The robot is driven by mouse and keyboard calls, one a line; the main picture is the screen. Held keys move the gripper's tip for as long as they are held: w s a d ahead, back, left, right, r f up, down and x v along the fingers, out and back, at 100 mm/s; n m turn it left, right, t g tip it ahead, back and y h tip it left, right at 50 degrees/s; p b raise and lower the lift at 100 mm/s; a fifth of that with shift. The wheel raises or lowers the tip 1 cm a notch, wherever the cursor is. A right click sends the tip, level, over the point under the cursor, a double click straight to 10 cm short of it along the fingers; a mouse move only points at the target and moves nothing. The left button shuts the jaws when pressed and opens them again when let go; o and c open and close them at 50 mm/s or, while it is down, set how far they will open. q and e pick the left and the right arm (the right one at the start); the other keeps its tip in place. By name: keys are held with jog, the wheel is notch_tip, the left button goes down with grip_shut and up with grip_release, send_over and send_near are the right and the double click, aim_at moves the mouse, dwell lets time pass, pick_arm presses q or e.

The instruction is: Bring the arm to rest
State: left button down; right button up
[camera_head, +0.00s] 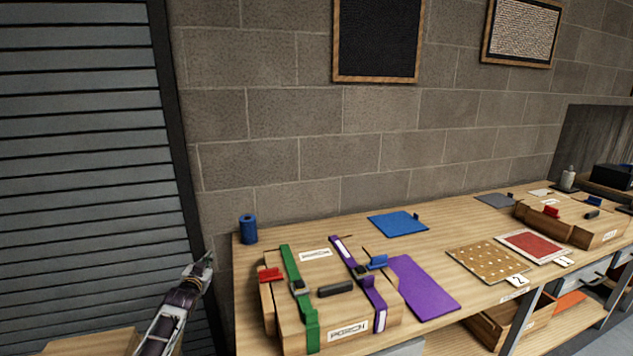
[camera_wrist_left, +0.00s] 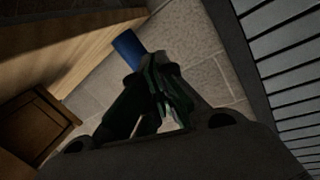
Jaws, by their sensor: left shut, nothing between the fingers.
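My left gripper (camera_head: 205,268) is at the lower left of the head view, in front of the shutter and to the left of the workbench. It points up and its fingers are together with nothing between them. In the left wrist view the closed fingers (camera_wrist_left: 160,75) show dark against the wall. The gripper is apart from the bench and from everything on it. My right gripper is in neither view.
The wooden workbench (camera_head: 345,236) carries a strapped wooden case (camera_head: 318,275), a blue cylinder (camera_head: 248,229), a blue panel (camera_head: 395,223) and a purple panel (camera_head: 422,287). A grey slatted shutter (camera_head: 85,150) stands left. A wooden box top (camera_head: 95,343) shows at lower left.

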pick_arm(q)
jog(key=s+d+f+g, duration=0.25)
jog(key=s+f, duration=0.65)
jog(key=f, duration=0.5)
jog(key=s+d+f+g, duration=0.1)
jog(key=s+f+g, duration=0.2)
jog(key=s+f, duration=0.9)
jog(key=s+d+f+g, duration=0.15)
jog(key=s+f, duration=0.35)
jog(key=f, duration=1.2)
jog(key=s+d+f+g, duration=0.2)
jog(key=s+f, duration=0.5)
jog(key=s, duration=0.9)
jog(key=s+d+f+g, duration=0.2)
jog(key=s+f, duration=0.4)
jog(key=s, duration=1)
jog(key=s+d+f+g+h, duration=0.1)
jog(key=s+d+f+g, duration=0.2)
jog(key=s, duration=1.4)
notch_tip(320, 180, down, 5)
jog(key=shift+r+n+g, duration=0.2)
jog(key=shift+n+g, duration=0.1)
jog(key=shift+g, duration=0.5)
